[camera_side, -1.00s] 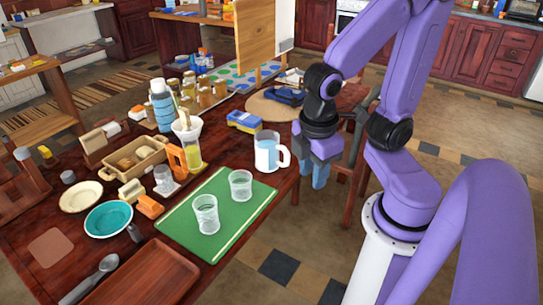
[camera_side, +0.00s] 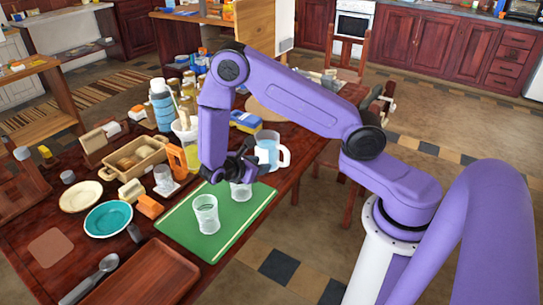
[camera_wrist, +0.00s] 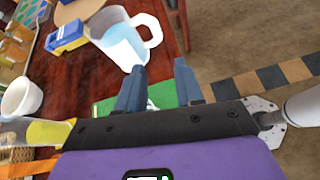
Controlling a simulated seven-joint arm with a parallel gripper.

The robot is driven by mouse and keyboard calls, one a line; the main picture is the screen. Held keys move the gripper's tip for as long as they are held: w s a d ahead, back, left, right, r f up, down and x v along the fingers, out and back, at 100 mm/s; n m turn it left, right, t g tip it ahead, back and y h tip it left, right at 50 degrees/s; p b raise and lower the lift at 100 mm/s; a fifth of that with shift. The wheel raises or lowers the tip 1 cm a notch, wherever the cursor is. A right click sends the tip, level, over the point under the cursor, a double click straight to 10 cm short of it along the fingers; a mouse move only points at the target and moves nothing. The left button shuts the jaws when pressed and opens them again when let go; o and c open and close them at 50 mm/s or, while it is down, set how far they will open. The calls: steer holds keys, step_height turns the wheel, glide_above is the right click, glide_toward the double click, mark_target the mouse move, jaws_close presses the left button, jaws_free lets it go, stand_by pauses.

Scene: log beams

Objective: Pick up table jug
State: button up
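A white jug (camera_side: 267,150) with a looped handle and bluish contents stands upright near the table's right edge, just behind the green mat (camera_side: 187,236). The jug also shows at the top of the wrist view (camera_wrist: 122,42), beyond my fingertips, its handle to the right. My gripper (camera_wrist: 157,70) is open and empty, with two blue-grey fingers apart. In the side view it hangs just left of the jug, over the far part of the mat; its fingers are mostly hidden there. I see no contact with the jug.
A jug with yellow contents (camera_side: 191,155) stands left of my arm, partly covered. A blue and yellow box (camera_side: 246,121) is behind. Open floor lies right of the table.

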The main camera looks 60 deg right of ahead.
mark_target(273, 154)
steer(key=shift+n+h, duration=0.7)
steer(key=f+x, duration=0.1)
steer(key=x, duration=0.6)
steer(key=f+x, duration=0.1)
steer(key=x, duration=0.6)
steer(key=w+a+f+x, duration=0.1)
steer(key=x, duration=0.7)
steer(key=shift+s+a, duration=0.1)
steer(key=shift+r, duration=0.1)
jaws_close()
